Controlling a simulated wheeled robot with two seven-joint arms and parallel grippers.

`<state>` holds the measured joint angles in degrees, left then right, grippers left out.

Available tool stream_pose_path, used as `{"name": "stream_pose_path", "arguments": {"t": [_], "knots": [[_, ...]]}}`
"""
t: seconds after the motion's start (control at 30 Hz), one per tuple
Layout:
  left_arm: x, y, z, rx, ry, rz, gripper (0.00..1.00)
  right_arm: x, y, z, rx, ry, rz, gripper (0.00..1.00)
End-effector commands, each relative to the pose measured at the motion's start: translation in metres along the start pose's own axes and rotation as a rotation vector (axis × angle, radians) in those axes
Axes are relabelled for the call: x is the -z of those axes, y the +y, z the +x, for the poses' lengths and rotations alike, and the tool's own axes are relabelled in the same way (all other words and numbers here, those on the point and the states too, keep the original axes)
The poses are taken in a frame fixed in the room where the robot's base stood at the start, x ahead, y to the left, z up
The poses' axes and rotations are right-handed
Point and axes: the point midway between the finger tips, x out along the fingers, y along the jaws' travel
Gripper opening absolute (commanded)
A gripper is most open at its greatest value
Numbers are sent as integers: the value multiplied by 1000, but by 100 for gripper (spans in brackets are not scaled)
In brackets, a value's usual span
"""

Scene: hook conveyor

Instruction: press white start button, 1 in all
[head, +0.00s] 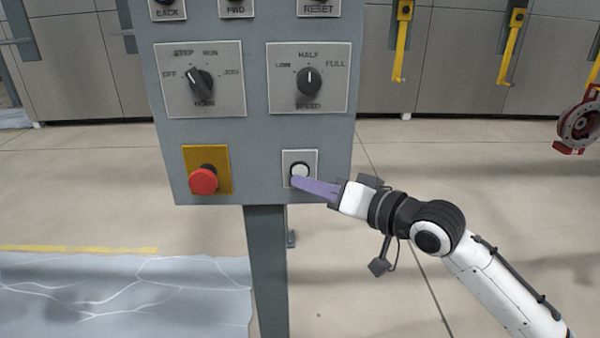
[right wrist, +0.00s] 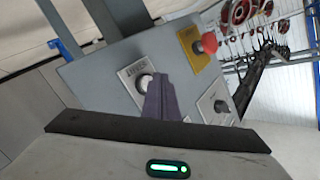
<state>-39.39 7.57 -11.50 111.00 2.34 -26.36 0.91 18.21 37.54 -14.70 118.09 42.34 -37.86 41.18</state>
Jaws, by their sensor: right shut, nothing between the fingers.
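The white start button (head: 300,171) sits on a light square plate at the lower right of the grey control panel (head: 256,130). It also shows in the right wrist view (right wrist: 144,83), partly covered by the gripper fingers. My right gripper (head: 295,183) is shut and empty. Its purple fingertips lie just below and over the lower edge of the button in the head view. In the right wrist view the fingers (right wrist: 156,84) overlap the button's right side. I cannot tell whether they touch it. My left gripper is not in view.
A red emergency button (head: 203,181) on a yellow plate is left of the start button. The mode knob (head: 200,83) and speed knob (head: 309,82) are above. A grey post (head: 265,270) holds the panel. Yellow hooks (head: 403,40) hang behind.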

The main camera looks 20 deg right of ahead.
Motion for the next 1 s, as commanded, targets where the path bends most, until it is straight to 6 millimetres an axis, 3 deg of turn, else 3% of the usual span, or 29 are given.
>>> {"name": "stream_pose_path", "arguments": {"t": [1.0], "knots": [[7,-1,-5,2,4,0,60,4,4,6,0,0,0,0]]}}
